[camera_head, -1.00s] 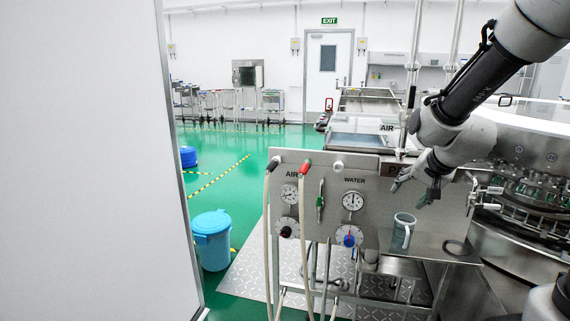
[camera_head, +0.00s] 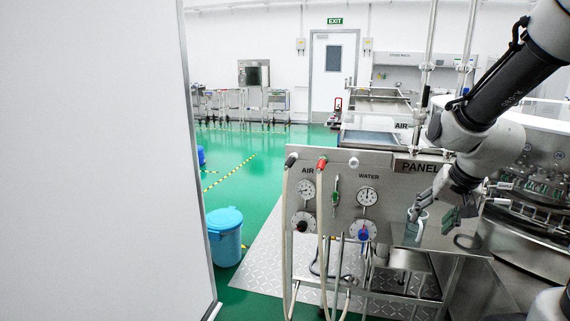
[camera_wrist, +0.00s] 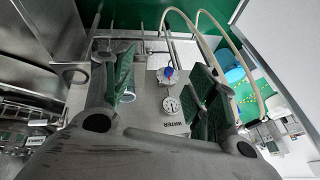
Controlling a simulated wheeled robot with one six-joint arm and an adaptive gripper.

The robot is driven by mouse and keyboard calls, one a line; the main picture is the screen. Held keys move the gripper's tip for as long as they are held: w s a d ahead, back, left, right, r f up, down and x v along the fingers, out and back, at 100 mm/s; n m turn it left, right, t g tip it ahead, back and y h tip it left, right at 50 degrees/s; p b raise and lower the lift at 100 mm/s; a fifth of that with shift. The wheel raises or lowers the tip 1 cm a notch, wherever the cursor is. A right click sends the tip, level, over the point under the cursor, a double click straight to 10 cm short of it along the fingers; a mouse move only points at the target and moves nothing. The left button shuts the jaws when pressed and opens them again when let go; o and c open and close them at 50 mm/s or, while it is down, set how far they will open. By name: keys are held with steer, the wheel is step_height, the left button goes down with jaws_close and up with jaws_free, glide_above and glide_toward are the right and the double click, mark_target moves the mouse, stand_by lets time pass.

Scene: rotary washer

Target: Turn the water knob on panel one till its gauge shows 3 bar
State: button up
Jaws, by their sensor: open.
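The water knob (camera_head: 364,235) is blue on a round white dial, low on the steel panel (camera_head: 335,162). The round white water gauge (camera_head: 367,196) is above it; its needle seems to point about straight up, but the figures are too small to read. The arm hides the number after "PANEL". My gripper (camera_head: 433,214) is open and empty, to the right of the knob and apart from it, in front of the mug. In the wrist view, the blue knob (camera_wrist: 169,73) and the gauge (camera_wrist: 171,105) show between the spread fingers of my gripper (camera_wrist: 160,85).
The air gauge (camera_head: 306,189) and air knob (camera_head: 302,226) are on the panel's left, with pale hoses (camera_head: 322,210) hanging in front. A green-handled valve (camera_head: 335,197) sits between the gauges. A mug (camera_head: 412,232) stands on a steel shelf right of the panel. A white wall (camera_head: 95,160) fills the left.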

steer(key=s+r+n, duration=0.3)
steer(key=s+r, duration=0.2)
steer(key=s, duration=0.4)
steer(key=s+r+n, duration=0.2)
steer(key=s+r, duration=0.3)
steer(key=s, duration=0.3)
steer(key=w+a+f+g, duration=0.35)
steer(key=w+f, duration=0.45)
steer(key=f, duration=0.4)
steer(key=w+a+f+g, duration=0.35)
steer(key=w+f, duration=0.35)
steer(key=f, duration=0.5)
steer(key=m+t+h, duration=0.2)
steer(key=t+h, duration=0.3)
steer(key=t, duration=1.4)
glide_toward(363, 237)
steer(key=w, duration=0.3)
steer(key=x, duration=0.7)
steer(key=shift+d+f, duration=0.1)
steer(key=shift+d, duration=0.3)
